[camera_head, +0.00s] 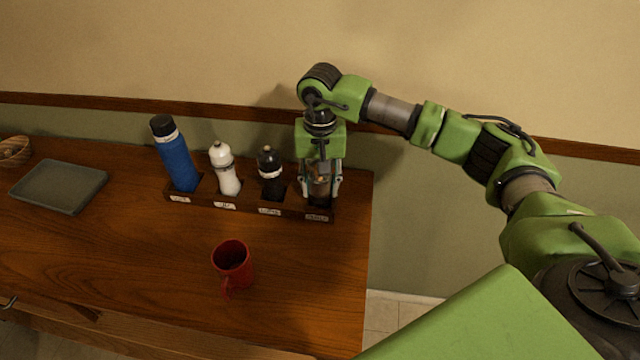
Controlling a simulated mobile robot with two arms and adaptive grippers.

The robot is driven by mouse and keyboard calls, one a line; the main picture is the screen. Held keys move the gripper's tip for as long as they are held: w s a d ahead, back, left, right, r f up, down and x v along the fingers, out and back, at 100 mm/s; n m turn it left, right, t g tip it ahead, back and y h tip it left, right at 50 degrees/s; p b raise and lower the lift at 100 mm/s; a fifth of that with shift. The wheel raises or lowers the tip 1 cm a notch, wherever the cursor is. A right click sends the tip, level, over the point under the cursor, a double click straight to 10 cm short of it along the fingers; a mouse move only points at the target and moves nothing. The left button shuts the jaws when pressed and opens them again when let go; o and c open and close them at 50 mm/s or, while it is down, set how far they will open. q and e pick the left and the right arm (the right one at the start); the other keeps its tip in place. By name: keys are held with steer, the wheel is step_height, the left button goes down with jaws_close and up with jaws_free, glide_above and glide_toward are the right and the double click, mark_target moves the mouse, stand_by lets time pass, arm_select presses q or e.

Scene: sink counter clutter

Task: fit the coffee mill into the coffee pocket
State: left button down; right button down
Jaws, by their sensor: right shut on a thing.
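The wooden rack (294,213) stands along the back of the table with labelled pockets in a row. The coffee pocket (319,216) appears to be the rightmost one; its label is too small to read surely. My right gripper (320,190) points down over this pocket and is shut on the coffee mill (319,188), a brownish body between the fingers. The mill looks upright, with its lower end at the pocket. The fingers and rack front hide how deep it sits. My left gripper is out of view.
A blue bottle (178,160), a white mill (226,172) and a black mill (270,175) stand in the other pockets. A red mug (232,262) is in front. A grey tray (58,187) and a basket (14,151) are at left. The table's right edge is close to the rack.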

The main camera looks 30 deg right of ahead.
steer(key=shift+f, duration=0.2)
steer(key=c, duration=1.3)
jaws_free()
steer(key=shift+o, duration=0.2)
step_height(320, 180, up, 12)
steer(key=shift+r, duration=0.1)
